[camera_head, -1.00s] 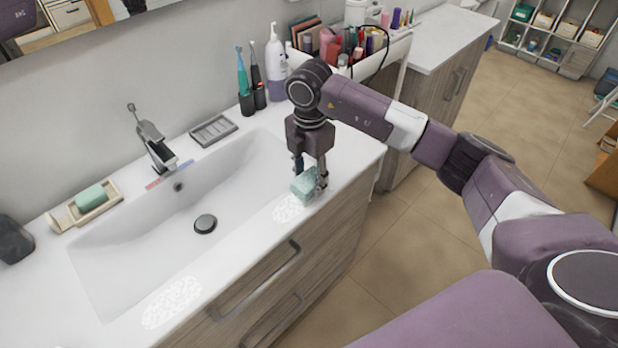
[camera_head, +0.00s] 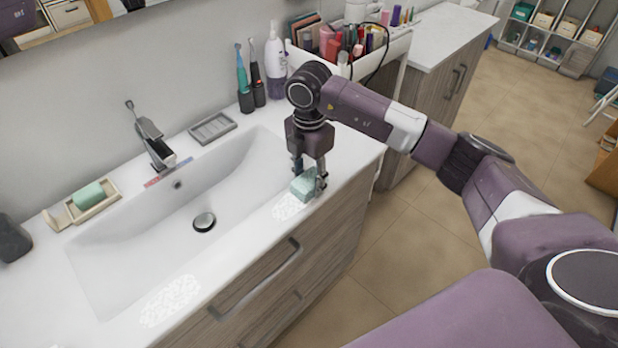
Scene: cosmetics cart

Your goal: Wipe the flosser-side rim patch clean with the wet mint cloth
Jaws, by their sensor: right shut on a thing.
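The mint cloth (camera_head: 303,185) is a folded block held over the right part of the sink's front rim. My right gripper (camera_head: 310,182) points down and is shut on it. A white speckled patch (camera_head: 291,207) lies on the rim just left of and below the cloth, partly covered by it. A second speckled patch (camera_head: 170,301) lies on the front rim further left, apart from the cloth. I cannot tell which upright device is the flosser. My left gripper is not in view.
The white sink basin (camera_head: 150,240) has a faucet (camera_head: 150,138) behind it. A soap dish (camera_head: 97,206) with green soap and a grey tray (camera_head: 212,128) sit on the back rim. Toothbrushes (camera_head: 244,85), a pump bottle (camera_head: 276,70) and a full cosmetics cart (camera_head: 398,48) stand behind my right arm.

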